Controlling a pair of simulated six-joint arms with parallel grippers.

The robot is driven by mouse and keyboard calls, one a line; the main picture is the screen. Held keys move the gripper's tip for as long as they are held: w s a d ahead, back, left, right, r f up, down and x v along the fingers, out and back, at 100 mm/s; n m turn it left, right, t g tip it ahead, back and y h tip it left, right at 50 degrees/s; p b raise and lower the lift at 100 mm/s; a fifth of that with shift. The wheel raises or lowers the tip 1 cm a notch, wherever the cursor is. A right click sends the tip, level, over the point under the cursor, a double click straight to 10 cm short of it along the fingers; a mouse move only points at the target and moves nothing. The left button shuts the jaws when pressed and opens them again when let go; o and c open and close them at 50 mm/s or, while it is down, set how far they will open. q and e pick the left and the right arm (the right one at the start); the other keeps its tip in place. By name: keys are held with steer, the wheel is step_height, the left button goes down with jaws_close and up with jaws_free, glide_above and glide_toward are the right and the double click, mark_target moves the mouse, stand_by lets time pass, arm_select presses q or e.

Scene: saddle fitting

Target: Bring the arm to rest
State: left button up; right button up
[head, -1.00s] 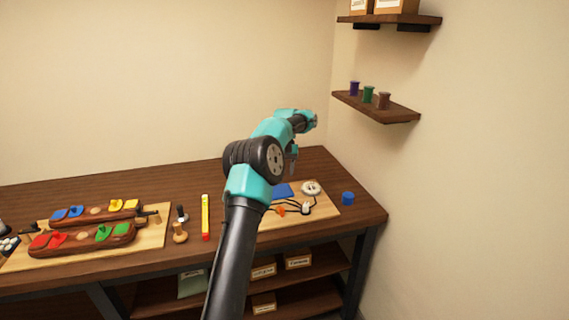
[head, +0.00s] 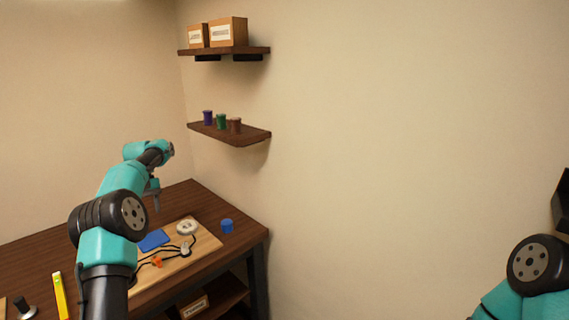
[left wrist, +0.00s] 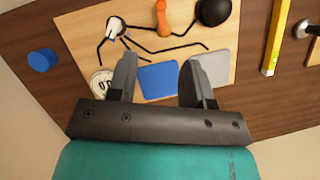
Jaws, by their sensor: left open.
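My left arm reaches over the workbench (head: 40,258) from the left in the head view. Its gripper (head: 153,192) points down above the wooden board (head: 205,241) and is small in that view. In the left wrist view the same gripper (left wrist: 158,80) is open, its two fingers apart with nothing between them, and a blue pad (left wrist: 158,80) lies on the board below. A grey pad (left wrist: 211,68) lies partly behind one finger. Part of my right arm (head: 535,275) shows at the lower right of the head view; its gripper is out of view.
A blue cylinder (head: 227,226) stands beside the board near the bench's right end. A yellow level (head: 60,295) lies to the left. A shelf with several spools (head: 221,122) and one with boxes (head: 229,32) hang on the wall. Bare wall fills the right side.

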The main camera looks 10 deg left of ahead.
arm_select(q)
steer(key=shift+f, duration=0.15)
glide_toward(158, 258)
steer(key=shift+x, duration=2.6)
steer(key=shift+x, duration=2.6)
steer(key=shift+s+a+m+g+y, duration=0.25)
steer(key=shift+s+m+y, duration=0.1)
steer(key=shift+m, duration=0.65)
steer(key=shift+s+a+m+g+y, duration=0.15)
steer(key=shift+s+a+m+y, duration=0.15)
steer(key=shift+m, duration=0.7)
